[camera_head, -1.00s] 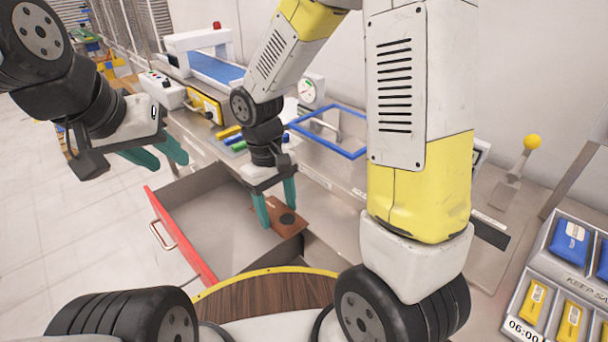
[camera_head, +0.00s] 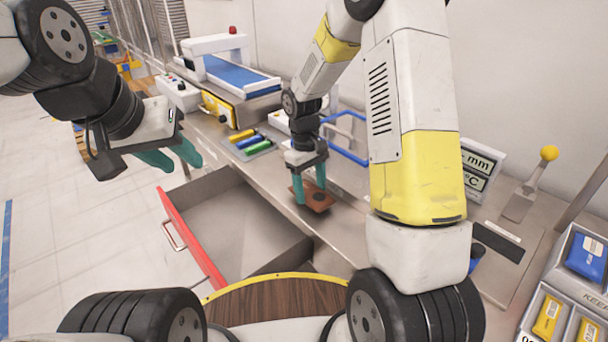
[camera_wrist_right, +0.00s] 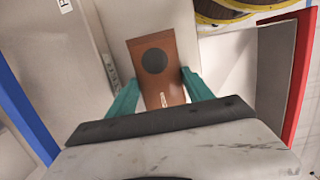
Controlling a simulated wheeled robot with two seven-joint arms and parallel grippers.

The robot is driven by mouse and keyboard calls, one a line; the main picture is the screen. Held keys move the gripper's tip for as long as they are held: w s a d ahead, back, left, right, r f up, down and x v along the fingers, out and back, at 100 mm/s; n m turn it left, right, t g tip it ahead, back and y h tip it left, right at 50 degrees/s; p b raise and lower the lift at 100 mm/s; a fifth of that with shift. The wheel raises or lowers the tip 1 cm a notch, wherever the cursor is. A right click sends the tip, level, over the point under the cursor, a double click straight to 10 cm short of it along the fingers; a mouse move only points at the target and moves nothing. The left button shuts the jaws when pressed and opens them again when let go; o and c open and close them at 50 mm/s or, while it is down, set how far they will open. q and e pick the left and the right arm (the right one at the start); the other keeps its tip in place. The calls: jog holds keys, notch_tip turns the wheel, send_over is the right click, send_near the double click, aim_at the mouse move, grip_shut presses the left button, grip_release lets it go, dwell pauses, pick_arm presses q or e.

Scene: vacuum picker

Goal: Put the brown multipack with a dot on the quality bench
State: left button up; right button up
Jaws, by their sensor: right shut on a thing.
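The brown multipack (camera_head: 321,202) is a flat brown pack with a dark round dot; the dot also shows on the pack in the right wrist view (camera_wrist_right: 154,84). My right gripper (camera_head: 309,191) is shut on it, with one teal finger on each side in the right wrist view (camera_wrist_right: 160,88). The pack is above or at the grey counter, just right of the open drawer; I cannot tell whether it touches. The grey counter (camera_head: 345,236) runs along the wall. My left gripper (camera_head: 170,158) is empty, its teal fingers apart, left of the drawer.
The open drawer (camera_head: 240,225) with a red front looks empty. A blue frame (camera_head: 345,153), coloured blocks (camera_head: 248,142) and a blue conveyor (camera_head: 235,73) stand behind. A yellow-knobbed lever (camera_head: 530,185), a mm/°C display (camera_head: 481,165) and a rack of packs (camera_head: 570,275) are at right.

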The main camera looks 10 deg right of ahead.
aim_at(306, 187)
jog(key=shift+f, duration=0.2)
jog(key=shift+f, duration=0.1)
jog(key=o, duration=1.5)
notch_tip(306, 187, up, 11)
jog(key=w+a, duration=0.1)
jog(key=s+d+r+m+t+y, duration=0.2)
jog(key=s+d+r+m+t, duration=0.1)
jog(key=s+r, duration=0.65)
jog(key=shift+s+d+r+m+t+y, duration=0.25)
jog(key=shift+s+r+m+t, duration=0.45)
jog(key=shift+s, duration=1.1)
jog(key=shift+s+d+r+m+t+y, duration=0.15)
jog(key=shift+s+d+r+m+t, duration=0.2)
jog(key=shift+s+r+t, duration=1)
jog(key=shift+s+d+r+m+t+y, duration=0.25)
jog(key=shift+s+r+m, duration=0.25)
jog(key=shift+s, duration=1.7)
jog(key=shift+f, duration=0.1)
